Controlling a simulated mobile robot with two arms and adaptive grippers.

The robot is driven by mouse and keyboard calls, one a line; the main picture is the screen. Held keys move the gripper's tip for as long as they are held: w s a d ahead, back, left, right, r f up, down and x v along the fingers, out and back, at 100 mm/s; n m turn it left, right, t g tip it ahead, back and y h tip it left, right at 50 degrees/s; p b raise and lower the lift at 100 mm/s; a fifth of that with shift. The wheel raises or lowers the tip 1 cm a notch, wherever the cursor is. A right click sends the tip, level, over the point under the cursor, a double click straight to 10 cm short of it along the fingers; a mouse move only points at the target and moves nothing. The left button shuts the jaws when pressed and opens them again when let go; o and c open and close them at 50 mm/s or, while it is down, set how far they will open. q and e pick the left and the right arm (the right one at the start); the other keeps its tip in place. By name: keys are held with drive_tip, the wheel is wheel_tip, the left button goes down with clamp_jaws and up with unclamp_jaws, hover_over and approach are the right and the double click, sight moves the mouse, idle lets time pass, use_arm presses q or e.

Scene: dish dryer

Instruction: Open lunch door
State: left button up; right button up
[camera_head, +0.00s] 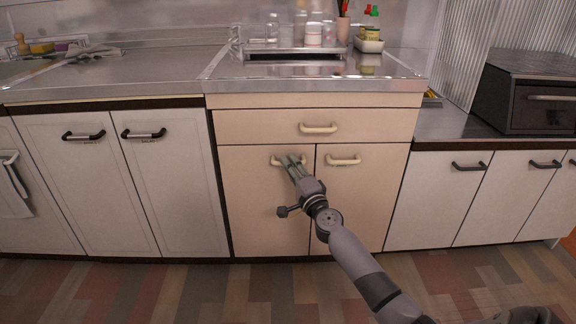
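A beige cabinet has two doors below a wide drawer. Its left door (255,215) and right door (365,205) both look shut. The left door has a cream handle (277,162) near its top. The right door has a similar cream handle (343,161). My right gripper (288,160) reaches up from the lower right, with its fingertips at the right part of the left door's handle. I cannot tell whether the fingers are closed on the handle or only beside it. My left gripper is not in view.
The drawer (300,126) above the doors is shut. White cabinets with black handles stand on both sides. A towel (14,190) hangs at the far left. A dark toaster oven (530,93) sits on the right counter. The floor (170,285) in front is clear.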

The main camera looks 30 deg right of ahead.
drive_tip(key=shift+x, duration=0.85)
clamp_jaws()
